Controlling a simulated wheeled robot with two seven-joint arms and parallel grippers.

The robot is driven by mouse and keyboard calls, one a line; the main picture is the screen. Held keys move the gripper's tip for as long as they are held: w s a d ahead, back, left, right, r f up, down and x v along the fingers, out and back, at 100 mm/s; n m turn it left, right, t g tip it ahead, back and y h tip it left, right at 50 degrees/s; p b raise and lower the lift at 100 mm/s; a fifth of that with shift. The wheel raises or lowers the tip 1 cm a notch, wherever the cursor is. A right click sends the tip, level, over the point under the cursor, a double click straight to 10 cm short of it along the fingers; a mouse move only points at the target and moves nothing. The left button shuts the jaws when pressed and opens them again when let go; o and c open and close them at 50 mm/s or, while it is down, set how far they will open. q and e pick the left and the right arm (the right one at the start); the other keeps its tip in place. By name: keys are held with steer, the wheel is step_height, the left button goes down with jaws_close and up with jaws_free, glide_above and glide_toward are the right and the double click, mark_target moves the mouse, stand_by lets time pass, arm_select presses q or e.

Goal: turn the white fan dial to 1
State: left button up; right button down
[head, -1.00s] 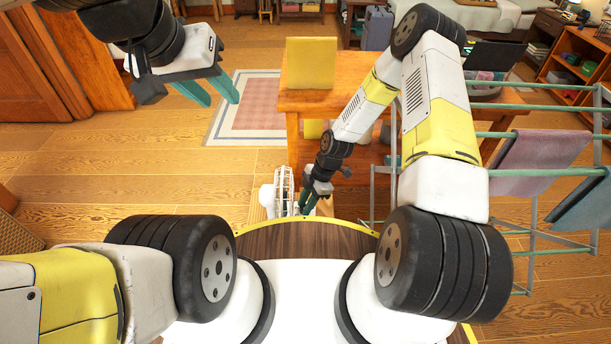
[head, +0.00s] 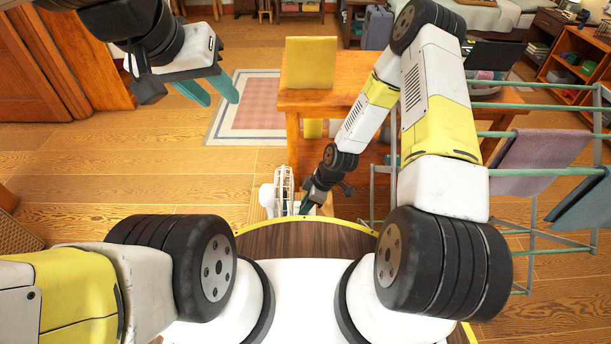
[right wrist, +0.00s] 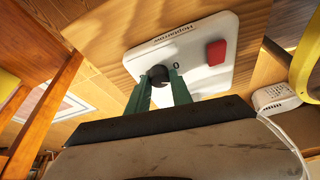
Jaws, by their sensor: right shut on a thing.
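The white fan (head: 284,190) stands low on the floor side, just beyond my base's front edge in the head view. In the right wrist view a white panel (right wrist: 200,75) with dark lettering carries a round black dial (right wrist: 158,73), a "0" mark beside it and a red switch (right wrist: 217,52). My right gripper (head: 304,208) is at the fan. In the wrist view its green fingers (right wrist: 160,84) are shut on the dial, one on each side; they hide part of it. My left gripper (head: 221,95) is open and empty, raised at the upper left.
A wooden table (head: 300,103) with a yellow chair back (head: 311,62) stands beyond the fan. A drying rack (head: 545,173) with hung cloths is on the right, close to my right arm. A rug (head: 250,108) lies on the open floor at left.

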steer(key=m+t, duration=0.1)
steer(key=m, duration=0.1)
steer(key=m+t, duration=0.1)
steer(key=m, duration=0.2)
steer(key=shift+s+a+h, duration=0.1)
steer(key=shift+h, duration=0.2)
steer(key=shift+m, duration=0.3)
steer(key=c, duration=1.1)
jaws_free()
steer(key=shift+c, duration=0.2)
steer(key=v, duration=0.8)
